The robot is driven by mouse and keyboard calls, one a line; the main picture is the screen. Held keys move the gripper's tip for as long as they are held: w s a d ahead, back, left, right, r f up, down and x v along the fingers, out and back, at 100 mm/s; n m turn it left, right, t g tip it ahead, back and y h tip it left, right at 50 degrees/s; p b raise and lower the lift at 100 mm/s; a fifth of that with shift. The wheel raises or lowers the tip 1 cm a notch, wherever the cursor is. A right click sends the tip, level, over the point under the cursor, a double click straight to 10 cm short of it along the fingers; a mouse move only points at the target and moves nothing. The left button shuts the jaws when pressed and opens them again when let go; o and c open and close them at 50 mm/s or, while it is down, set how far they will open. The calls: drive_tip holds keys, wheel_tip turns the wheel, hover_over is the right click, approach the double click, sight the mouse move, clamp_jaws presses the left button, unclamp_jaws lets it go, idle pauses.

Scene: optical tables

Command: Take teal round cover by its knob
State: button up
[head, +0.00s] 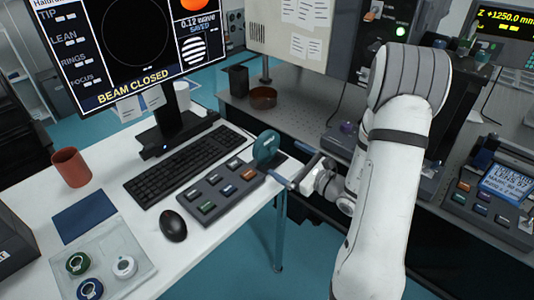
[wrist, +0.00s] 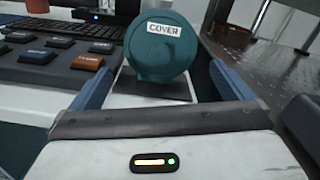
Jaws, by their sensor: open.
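The teal round cover (head: 265,146) stands upright at the right edge of the white desk, beside the button panel. In the wrist view the cover (wrist: 175,45) is straight ahead, with a white "COVER" label. Its round knob (wrist: 155,68) sticks out toward me below the label. My gripper (head: 281,167) is level with the cover, on its near right side. In the wrist view my gripper (wrist: 162,70) is open, with one blue finger on each side of the knob. I see nothing held, and the fingers look apart from the knob; the exact depth is unclear.
A glass tray (head: 105,258) with round parts and a brown cup (head: 71,167) are farther left. A grey optical table (head: 290,110) is behind.

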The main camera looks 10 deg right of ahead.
sight(275, 152)
drive_tip(key=x, duration=0.6)
drive_tip(key=shift+w+a+r, duration=0.2)
drive_tip(key=shift+r, duration=0.05)
drive_tip(key=c, duration=0.8)
